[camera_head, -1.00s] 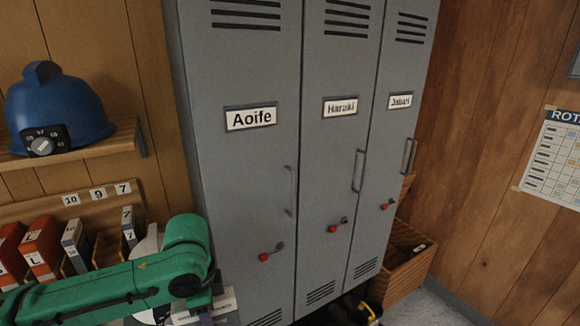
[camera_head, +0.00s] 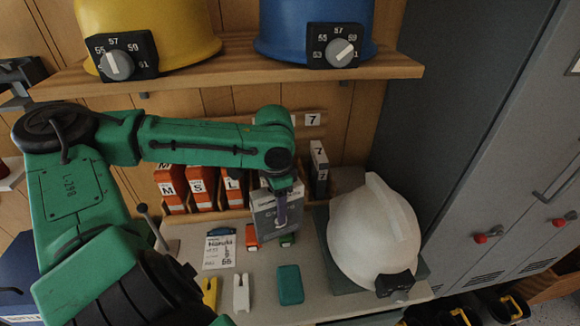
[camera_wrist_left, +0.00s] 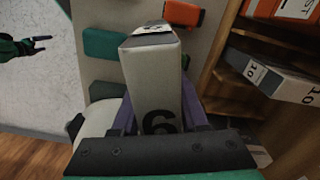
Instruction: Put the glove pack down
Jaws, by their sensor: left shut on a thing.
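The grey glove pack (camera_head: 266,222) is held upright in my left gripper (camera_head: 282,205), above the bench near the row of packs at the back.
Orange packs (camera_head: 200,188) fill slots behind; a grey pack (camera_head: 319,170) stands right of them. A white helmet (camera_head: 375,235) sits on a dark mat. A handwritten card (camera_head: 219,254), clips and a teal case (camera_head: 290,285) lie on the bench (camera_head: 330,300). The helmet shelf (camera_head: 240,72) overhangs.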

